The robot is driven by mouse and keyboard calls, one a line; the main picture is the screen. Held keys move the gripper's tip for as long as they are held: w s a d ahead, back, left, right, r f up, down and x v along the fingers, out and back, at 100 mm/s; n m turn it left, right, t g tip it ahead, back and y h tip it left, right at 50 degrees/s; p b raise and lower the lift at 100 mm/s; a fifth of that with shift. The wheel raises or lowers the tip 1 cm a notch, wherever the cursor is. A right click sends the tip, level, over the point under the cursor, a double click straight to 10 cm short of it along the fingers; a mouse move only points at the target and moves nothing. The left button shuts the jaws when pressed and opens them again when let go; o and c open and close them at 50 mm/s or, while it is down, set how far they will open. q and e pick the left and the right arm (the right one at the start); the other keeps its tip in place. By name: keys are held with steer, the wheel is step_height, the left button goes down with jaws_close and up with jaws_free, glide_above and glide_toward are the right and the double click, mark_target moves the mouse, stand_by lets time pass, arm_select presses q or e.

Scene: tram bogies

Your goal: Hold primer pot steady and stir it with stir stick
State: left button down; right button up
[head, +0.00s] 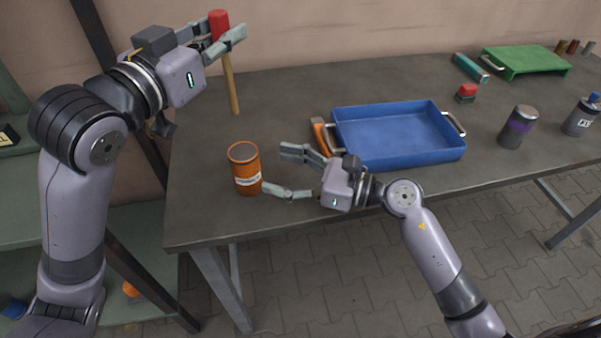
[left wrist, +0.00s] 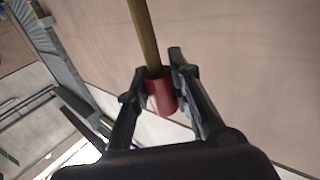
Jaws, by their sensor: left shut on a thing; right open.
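The primer pot (head: 245,169) is an orange can with a white label, standing upright near the left front of the table. The stir stick (head: 232,86) is a wooden rod with a red grip at its top. My left gripper (head: 222,34) is shut on the red grip and holds the stick nearly upright, above and behind the pot. In the left wrist view the red grip (left wrist: 161,92) sits between the fingers. My right gripper (head: 272,171) is open, its fingers pointing left, just right of the pot. Whether a fingertip touches the pot is unclear.
A blue tray (head: 464,150) with metal handles lies right of my right gripper. An orange-handled object (head: 318,134) lies at its left.

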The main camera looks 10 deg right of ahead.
mark_target(258, 165)
steer(key=x, duration=0.8)
steer(key=shift+s, duration=0.1)
steer(key=shift+c, duration=0.5)
steer(key=c, duration=1.3)
arm_select(q)
step_height(258, 165, down, 17)
arm_select(e)
steer(key=shift+c, duration=0.2)
stand_by(0.5)
